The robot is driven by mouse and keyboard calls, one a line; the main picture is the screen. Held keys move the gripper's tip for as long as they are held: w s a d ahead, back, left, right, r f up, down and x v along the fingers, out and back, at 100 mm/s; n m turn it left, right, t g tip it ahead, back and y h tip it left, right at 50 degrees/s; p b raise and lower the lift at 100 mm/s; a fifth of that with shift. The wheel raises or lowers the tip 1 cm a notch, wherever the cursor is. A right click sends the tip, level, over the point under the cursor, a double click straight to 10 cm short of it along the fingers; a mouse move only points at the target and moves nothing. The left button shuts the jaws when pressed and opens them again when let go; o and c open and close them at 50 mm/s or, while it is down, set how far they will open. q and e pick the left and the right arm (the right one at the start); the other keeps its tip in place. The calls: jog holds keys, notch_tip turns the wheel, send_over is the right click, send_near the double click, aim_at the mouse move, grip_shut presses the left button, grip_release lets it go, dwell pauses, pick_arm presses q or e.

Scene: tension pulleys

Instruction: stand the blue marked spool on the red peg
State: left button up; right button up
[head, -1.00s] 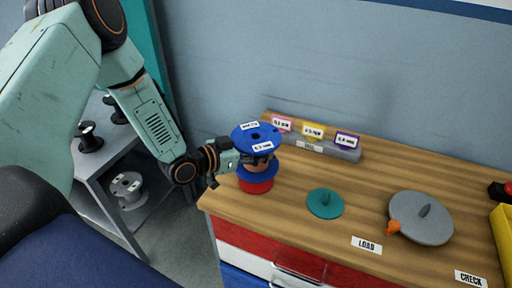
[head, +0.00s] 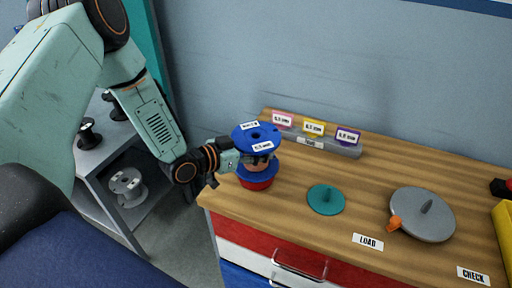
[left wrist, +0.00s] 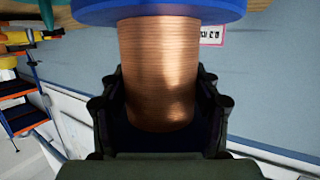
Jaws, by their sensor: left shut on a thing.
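The blue spool (head: 256,137), with copper wire and white labels on its top flange, is upright at the left end of the bench. My left gripper (head: 250,161) is shut on its copper winding from the left. The left wrist view shows the copper winding (left wrist: 158,75) between the fingers. The spool's lower blue flange is right over a red base (head: 257,184); I cannot tell whether they touch. The red peg itself is hidden. My right gripper is out of view.
A teal disc (head: 326,200) with a short peg and a grey disc (head: 422,214) with an orange part are to the right on the wooden bench (head: 365,185). A rack of labelled cards (head: 313,142) stands behind. Shelves with spools (head: 126,183) are at left.

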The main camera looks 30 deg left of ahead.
pick_arm(q)
jog(key=shift+f, duration=0.1)
dwell(0.4)
jog(key=shift+f+b, duration=0.6)
jog(key=shift+f+b, duration=0.3)
jog(key=shift+f, duration=0.05)
jog(key=shift+f, duration=0.35)
jog(key=shift+f+b, duration=0.25)
jog(key=shift+b, duration=0.1)
dwell(0.3)
jog(key=shift+f+b, duration=0.5)
jog(key=shift+f, duration=0.1)
jog(key=shift+f, duration=0.1)
dwell(0.4)
